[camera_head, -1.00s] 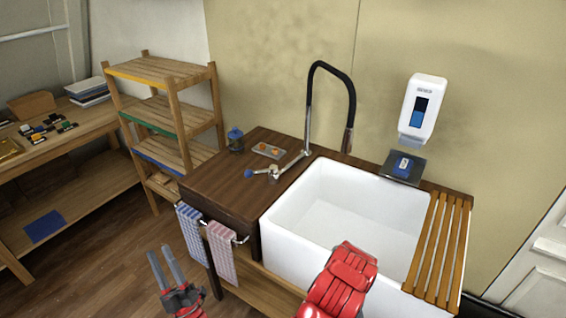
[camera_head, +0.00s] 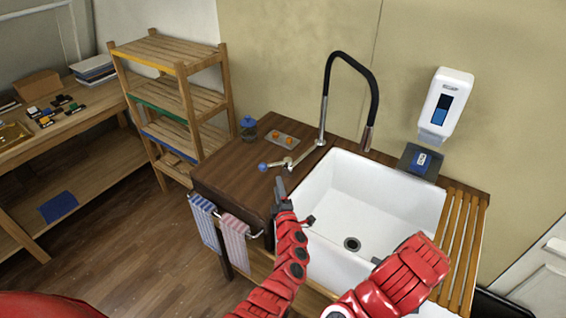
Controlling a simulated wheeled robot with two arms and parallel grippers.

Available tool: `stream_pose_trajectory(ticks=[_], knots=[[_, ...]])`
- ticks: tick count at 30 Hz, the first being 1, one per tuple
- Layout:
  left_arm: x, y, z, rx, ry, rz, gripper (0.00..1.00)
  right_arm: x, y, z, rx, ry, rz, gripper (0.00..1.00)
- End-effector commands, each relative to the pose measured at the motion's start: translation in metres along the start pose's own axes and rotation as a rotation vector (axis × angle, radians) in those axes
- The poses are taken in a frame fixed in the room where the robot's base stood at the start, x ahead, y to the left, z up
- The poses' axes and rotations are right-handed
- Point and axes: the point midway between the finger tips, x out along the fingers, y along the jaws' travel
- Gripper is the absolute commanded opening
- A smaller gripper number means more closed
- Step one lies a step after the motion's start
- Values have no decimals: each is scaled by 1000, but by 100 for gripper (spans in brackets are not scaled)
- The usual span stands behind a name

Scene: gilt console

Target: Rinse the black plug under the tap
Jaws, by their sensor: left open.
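The tap (camera_head: 376,92) has a tall black arched hose over the white sink (camera_head: 330,185). Its spout hangs above the sink's back side. A metal lever with a blue knob (camera_head: 263,166) sits on the wooden counter left of the tap. My left gripper (camera_head: 294,203) is open and empty at the sink's left edge, just in front of the lever. A dark round drain (camera_head: 352,244) shows in the sink floor. I cannot make out the black plug. My right forearm reaches over the sink's front; only a small grey part shows at its end, and the jaws are hidden.
A slatted wooden rack (camera_head: 460,245) covers the sink's right side. A soap dispenser (camera_head: 446,105) hangs on the wall. A small tray with orange pieces (camera_head: 283,140) and a blue-topped jar (camera_head: 249,128) stand on the counter. Striped towels (camera_head: 234,240) hang at its front.

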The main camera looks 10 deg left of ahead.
Motion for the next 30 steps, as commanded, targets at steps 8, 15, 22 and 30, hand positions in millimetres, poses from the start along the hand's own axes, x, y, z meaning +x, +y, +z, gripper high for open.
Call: stream_pose_trajectory(ticks=[8,15,22,30], knots=[[36,-2,1,1,3,4,48,19,0,5,0,0,0,4],[72,-6,0,0,6,3,48,48,0,13,0,0,0,4],[100,-6,0,-2,5,3,48,79,0,22,0,0,0,4],[115,-1,-1,1,3,2,48,94,0,26,0,1,0,4]])
